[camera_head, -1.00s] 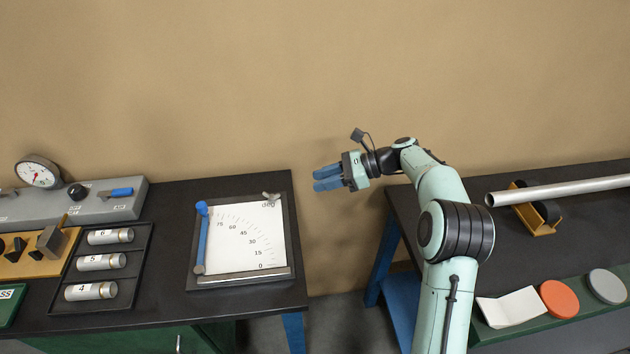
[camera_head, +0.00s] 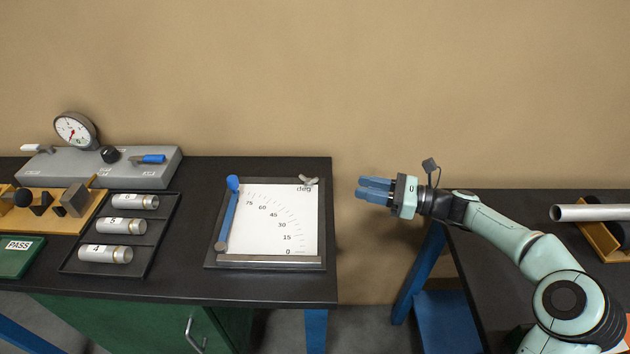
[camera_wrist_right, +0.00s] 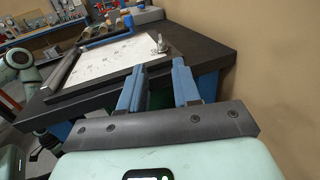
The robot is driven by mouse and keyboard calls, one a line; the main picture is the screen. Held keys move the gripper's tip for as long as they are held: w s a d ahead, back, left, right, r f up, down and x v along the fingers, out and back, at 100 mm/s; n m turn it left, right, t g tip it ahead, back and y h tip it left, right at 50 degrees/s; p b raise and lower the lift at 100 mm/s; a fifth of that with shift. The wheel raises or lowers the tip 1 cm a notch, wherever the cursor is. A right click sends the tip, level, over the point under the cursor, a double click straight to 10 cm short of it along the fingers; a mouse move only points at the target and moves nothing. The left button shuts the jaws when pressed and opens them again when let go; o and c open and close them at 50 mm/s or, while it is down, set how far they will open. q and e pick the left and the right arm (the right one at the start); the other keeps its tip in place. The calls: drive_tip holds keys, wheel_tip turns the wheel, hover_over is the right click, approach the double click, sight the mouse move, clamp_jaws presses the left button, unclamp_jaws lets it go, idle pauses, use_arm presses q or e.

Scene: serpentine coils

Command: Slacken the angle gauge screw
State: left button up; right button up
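The angle gauge (camera_head: 270,222) is a dark-framed board with a white degree scale, lying on the left black bench. Its blue arm (camera_head: 229,214) stands steep at the scale's left side. A small grey wing screw (camera_head: 308,181) sits at the board's top right corner; it also shows in the right wrist view (camera_wrist_right: 160,44). My right gripper (camera_head: 360,189) is right of the gauge, over the gap between the benches, apart from the screw. In the right wrist view its two blue fingers (camera_wrist_right: 157,84) are apart with nothing between them. My left gripper is not in the head view.
A black tray (camera_head: 152,262) with several numbered cylinders lies left of the gauge. A second bench with a metal pipe (camera_head: 590,213) is at right.

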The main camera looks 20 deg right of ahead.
sight(315, 177)
drive_tip(key=b+x, duration=0.1)
drive_tip(key=x, duration=1.2)
clamp_jaws()
drive_tip(key=g+p, duration=0.1)
drive_tip(key=p, duration=0.2)
drive_tip(key=n+g+y+p, duration=0.1)
drive_tip(key=p, duration=0.2)
drive_tip(key=shift+w+d+r+n+y, duration=0.1)
drive_tip(key=shift+d+r+n+y, duration=0.05)
drive_tip(key=shift+r+n+y, duration=0.15)
drive_tip(key=shift+f+p, duration=0.15)
drive_tip(key=shift+p, duration=0.3)
drive_tip(key=shift+f, duration=0.15)
